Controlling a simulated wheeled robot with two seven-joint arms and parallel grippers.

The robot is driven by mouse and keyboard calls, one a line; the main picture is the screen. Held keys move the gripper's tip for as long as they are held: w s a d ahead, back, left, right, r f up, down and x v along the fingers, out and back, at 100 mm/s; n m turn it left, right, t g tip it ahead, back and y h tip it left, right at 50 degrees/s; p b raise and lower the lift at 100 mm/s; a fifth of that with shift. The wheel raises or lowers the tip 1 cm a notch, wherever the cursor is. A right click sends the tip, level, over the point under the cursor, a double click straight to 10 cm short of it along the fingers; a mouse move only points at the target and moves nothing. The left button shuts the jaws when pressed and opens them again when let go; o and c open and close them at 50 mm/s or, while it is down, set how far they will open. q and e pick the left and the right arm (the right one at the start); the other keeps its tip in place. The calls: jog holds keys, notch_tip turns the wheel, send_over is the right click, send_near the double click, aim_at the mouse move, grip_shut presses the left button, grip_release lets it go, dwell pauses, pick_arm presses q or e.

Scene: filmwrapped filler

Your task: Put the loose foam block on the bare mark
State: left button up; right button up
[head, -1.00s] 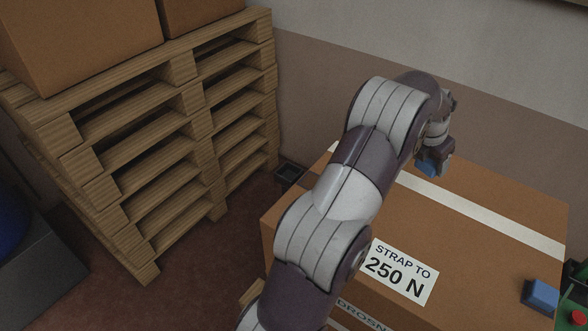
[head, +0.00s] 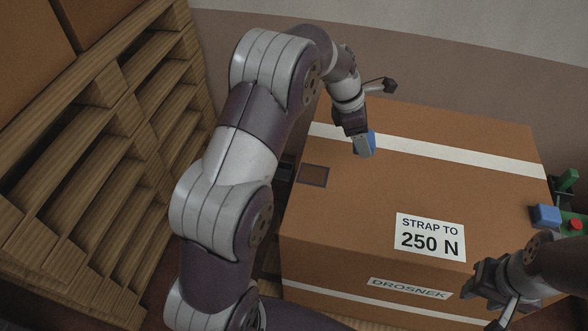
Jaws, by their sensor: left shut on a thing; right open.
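A large brown carton (head: 370,215) stands in front of me. A dark square mark (head: 313,176) with a paler outline is bare on its top, near the left edge. My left gripper (head: 364,148) is shut on a blue foam block (head: 371,140), partly hidden by the fingers. They are over the white strip, to the right of and beyond the mark; I cannot tell the height above the carton. Another blue block (head: 545,216) sits at the carton's right edge. My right gripper (head: 478,288) is open and empty near the carton's front right.
A white label (head: 430,237) reads "STRAP TO 250 N". A white strip (head: 450,160) crosses the carton's top. A green device with a red button (head: 576,225) stands at the right. Stacked pallets (head: 110,140) rise on the left. The carton's middle top is clear.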

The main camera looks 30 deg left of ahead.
pick_arm(q)
jog(key=shift+m, duration=0.3)
jog(key=shift+s+d+m+g, duration=0.1)
jog(key=shift+d+m+g, duration=0.1)
jog(key=shift+m+g, duration=0.15)
jog(key=b, duration=0.2)
send_over(316, 175)
jog(key=a, duration=0.1)
jog(key=f, duration=0.7)
jog(key=shift+s+a+f, duration=0.1)
jog(key=shift+s+a, duration=0.1)
notch_tip(316, 175, down, 4)
jog(key=shift+r+b, duration=0.1)
jog(key=shift+b, duration=0.2)
jog(key=o, duration=1)
